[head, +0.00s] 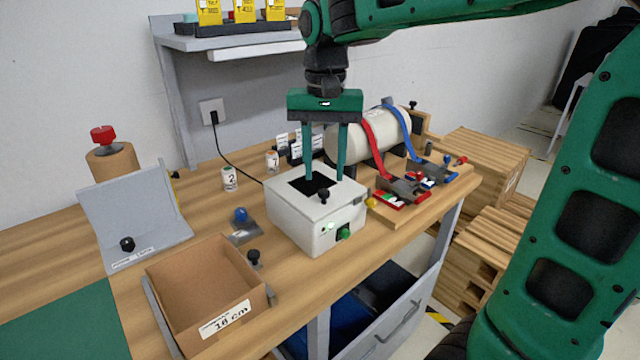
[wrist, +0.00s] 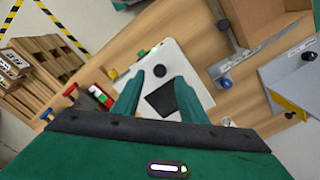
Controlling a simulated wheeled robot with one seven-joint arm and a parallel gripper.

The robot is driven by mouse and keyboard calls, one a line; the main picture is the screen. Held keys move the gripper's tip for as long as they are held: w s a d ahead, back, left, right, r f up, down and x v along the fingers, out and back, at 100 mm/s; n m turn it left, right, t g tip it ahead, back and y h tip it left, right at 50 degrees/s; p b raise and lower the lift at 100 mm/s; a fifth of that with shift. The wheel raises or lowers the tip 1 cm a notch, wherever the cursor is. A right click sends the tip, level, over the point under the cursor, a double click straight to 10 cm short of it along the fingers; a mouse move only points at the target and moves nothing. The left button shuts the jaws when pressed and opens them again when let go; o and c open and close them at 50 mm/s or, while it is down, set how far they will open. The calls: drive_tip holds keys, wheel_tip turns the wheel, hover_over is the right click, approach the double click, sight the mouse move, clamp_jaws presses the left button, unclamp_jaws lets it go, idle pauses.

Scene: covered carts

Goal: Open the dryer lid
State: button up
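A white box (head: 317,222), which looks like the dryer, stands near the front edge of the bench. Its flat lid (head: 283,189) appears shut. A black knob (head: 323,194) stands near the lid's front edge, and a black square patch (head: 306,184) lies behind it. A green knob and a small green light are on the front. My gripper (head: 325,178) points down over the lid with its fingers apart and nothing between them. In the wrist view the black knob (wrist: 131,72) sits just beyond one fingertip, apart from the grip. Whether the fingertips touch the lid, I cannot tell.
An open cardboard box (head: 205,290) stands front left, with a grey angled stand (head: 135,215) behind it. A wooden board with red and blue straps (head: 376,145) and a white cylinder (head: 350,128) lie right of and behind the white box. Small bottles (head: 229,179) stand behind left.

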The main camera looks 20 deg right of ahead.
sight(324, 191)
drive_tip(key=shift+f, duration=2.2)
